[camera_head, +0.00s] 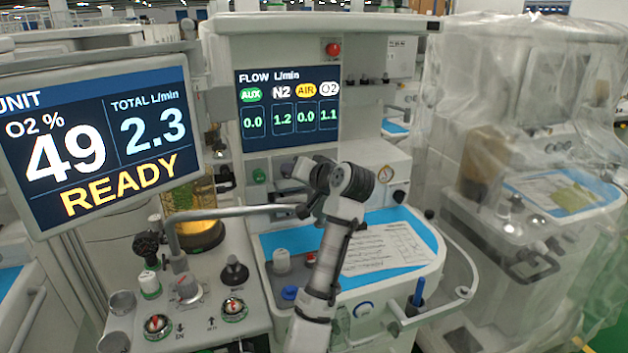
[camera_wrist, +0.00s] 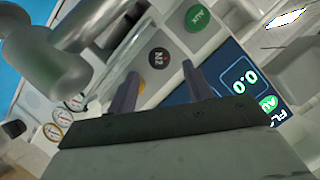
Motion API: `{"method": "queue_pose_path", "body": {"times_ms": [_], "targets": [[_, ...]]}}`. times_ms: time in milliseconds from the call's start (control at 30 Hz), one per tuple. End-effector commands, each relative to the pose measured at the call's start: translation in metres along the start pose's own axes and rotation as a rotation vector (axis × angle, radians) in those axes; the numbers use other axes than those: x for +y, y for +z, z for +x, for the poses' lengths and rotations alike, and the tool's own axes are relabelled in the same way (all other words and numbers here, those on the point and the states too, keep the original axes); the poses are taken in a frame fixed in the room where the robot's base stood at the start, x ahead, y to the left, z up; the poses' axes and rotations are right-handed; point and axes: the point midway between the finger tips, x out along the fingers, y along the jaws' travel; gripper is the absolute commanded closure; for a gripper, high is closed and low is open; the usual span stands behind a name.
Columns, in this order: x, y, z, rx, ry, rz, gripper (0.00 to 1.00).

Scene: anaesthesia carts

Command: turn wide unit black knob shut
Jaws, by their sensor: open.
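In the wrist view the black knob (camera_wrist: 158,57), marked N2, sits on a pale panel between the two fingertips in the picture. My gripper (camera_wrist: 161,69) is open and empty, its fingers pointing at the panel. I cannot tell how far the tips are from the knob. In the head view my gripper (camera_head: 292,170) is in front of the wide unit's knob row and hides the black knob. The unit's flow screen (camera_head: 287,107) reads AUX 0.0, N2 1.2, AIR 0.0 and O2 1.1.
A green AUX knob (camera_wrist: 196,18) is close beside the black one; it also shows in the head view (camera_head: 258,176). A yellow knob (camera_wrist: 134,84) is partly behind a finger. A metal rail (camera_head: 240,211) crosses below. A monitor (camera_head: 104,140) reading READY stands left.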

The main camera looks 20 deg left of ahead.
Motion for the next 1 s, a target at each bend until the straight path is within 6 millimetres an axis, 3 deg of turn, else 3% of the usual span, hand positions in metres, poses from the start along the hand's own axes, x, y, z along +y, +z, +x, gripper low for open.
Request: {"method": "queue_pose_path", "body": {"times_ms": [200,433,867,1000], "targets": [[0.002,0.001,-0.052,0.005,0.001,-0.001,0.49],[0.001,0.000,-0.085,0.003,0.000,-0.001,0.49],[-0.001,0.000,-0.093,0.000,0.000,-0.001,0.49],[-0.017,0.008,-0.078,-0.004,0.011,-0.074,0.49]]}}
